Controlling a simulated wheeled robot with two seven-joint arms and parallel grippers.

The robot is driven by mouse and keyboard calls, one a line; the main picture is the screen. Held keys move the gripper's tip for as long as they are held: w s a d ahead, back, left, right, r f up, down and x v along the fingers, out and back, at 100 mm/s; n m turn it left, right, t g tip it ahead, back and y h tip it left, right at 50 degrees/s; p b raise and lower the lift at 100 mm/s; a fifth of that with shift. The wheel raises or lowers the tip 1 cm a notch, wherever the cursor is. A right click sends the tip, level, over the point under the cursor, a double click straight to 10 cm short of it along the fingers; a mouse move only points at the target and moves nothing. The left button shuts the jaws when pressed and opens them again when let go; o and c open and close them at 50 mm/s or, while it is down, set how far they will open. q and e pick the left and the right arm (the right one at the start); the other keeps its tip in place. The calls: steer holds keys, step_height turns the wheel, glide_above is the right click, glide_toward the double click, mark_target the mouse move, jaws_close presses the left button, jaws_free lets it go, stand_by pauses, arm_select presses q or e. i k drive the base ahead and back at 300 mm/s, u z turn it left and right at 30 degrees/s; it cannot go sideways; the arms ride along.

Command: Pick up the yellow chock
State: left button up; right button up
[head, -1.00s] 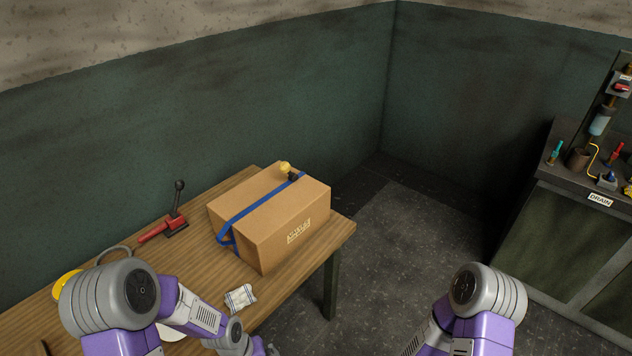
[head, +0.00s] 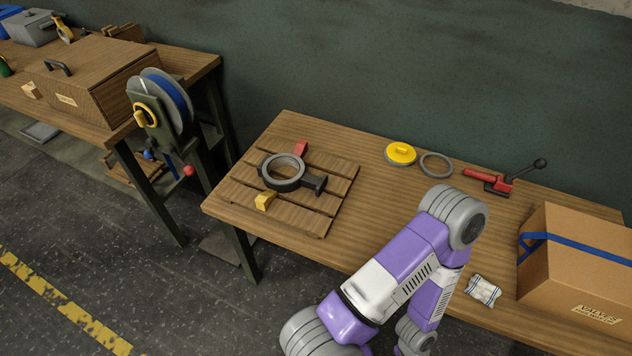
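The yellow chock (head: 265,200) is a small block on the slatted wooden pallet (head: 322,218) at the left end of the workbench. It sits at the near-left side of a dark ring-shaped casting (head: 282,172); I cannot tell whether they touch. A red chock (head: 301,148) sits on the far side of the ring. My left arm reaches in over the bench's front edge, to the right of the pallet, and its gripper is out of view. My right gripper is not in view.
A yellow-topped disc (head: 400,153), a grey ring (head: 436,165), a red-handled clamp (head: 497,183), a folded cloth (head: 483,290) and a strapped cardboard box (head: 578,262) lie right of the pallet. A second bench (head: 185,65) with a hose reel (head: 165,100) stands left. Bench between pallet and disc is clear.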

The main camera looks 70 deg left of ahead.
mark_target(263, 200)
steer(key=u, duration=2.2)
steer(key=i, duration=0.15)
steer(key=u, duration=1.6)
